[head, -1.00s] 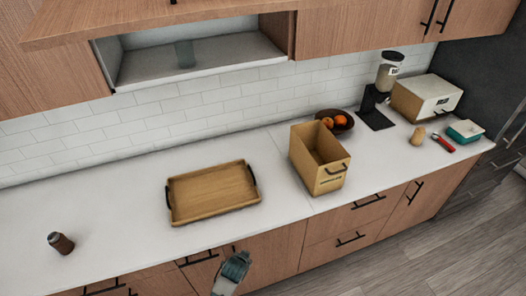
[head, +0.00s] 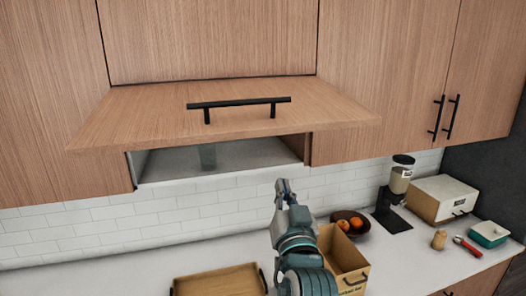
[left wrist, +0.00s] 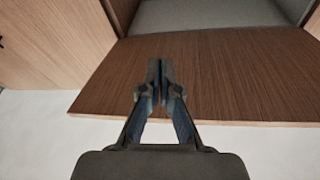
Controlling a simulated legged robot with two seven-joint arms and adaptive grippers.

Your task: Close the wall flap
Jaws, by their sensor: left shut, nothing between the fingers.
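The wall flap (head: 225,112) is a wood-grain panel with a black bar handle (head: 239,104). It stands open, sticking out from the wall cabinet above an open compartment (head: 220,160). The flap also shows in the left wrist view (left wrist: 230,75), behind the fingertips. My left gripper (head: 281,187) is shut and empty. It points up, below the flap's front edge and right of the handle in the head view. It also shows in the left wrist view (left wrist: 160,70). I cannot tell whether its tips touch the flap. My right gripper is not in view.
Below, the counter holds a wooden tray (head: 215,284), a wooden box (head: 345,262), a fruit bowl (head: 352,226), a grinder (head: 398,185) and a white-fronted box (head: 442,198). Closed cabinet doors (head: 400,70) flank the flap.

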